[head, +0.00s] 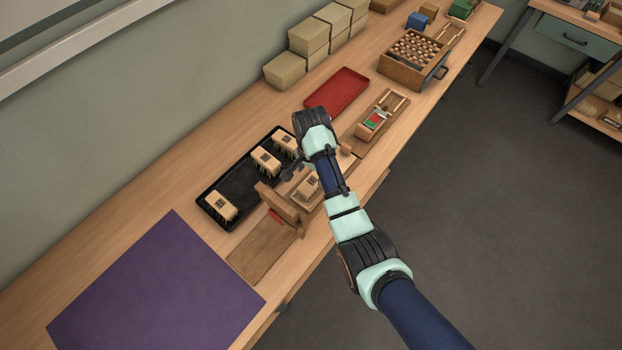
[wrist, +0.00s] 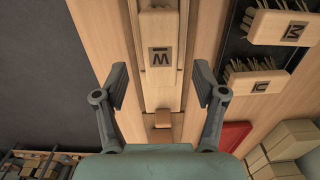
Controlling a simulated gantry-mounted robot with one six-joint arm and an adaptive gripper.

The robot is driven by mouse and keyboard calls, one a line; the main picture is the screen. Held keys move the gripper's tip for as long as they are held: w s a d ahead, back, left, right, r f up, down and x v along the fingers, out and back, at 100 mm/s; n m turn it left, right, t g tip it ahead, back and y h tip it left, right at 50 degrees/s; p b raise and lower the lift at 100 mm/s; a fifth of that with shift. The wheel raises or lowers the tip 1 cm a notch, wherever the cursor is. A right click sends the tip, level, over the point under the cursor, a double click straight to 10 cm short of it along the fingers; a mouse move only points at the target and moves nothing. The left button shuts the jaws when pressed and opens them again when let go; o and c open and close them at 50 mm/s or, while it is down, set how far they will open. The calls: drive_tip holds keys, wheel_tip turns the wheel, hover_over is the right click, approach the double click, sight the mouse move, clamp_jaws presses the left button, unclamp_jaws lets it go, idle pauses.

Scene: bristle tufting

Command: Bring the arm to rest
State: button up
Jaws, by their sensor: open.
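My gripper (wrist: 160,84) is open and empty in the wrist view, its two fingers spread wide apart. Beyond the fingertips, a light wooden block (wrist: 158,50) with a dark letter mark sits in a wooden fixture (wrist: 160,97). In the head view the block (head: 308,186) shows in the fixture (head: 283,203), just beside my gripper (head: 289,170), which is partly hidden by my own wrist. I see no contact between fingers and block.
A black tray (head: 236,178) beside the fixture holds several bristled blocks. A red tray (head: 338,91), a board with a small red-and-green item (head: 375,120), a box of tufts (head: 412,60) and cartons (head: 308,37) stand farther along. A purple mat (head: 155,290) lies at the near left.

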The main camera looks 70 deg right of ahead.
drive_tip(key=shift+r, duration=1.45)
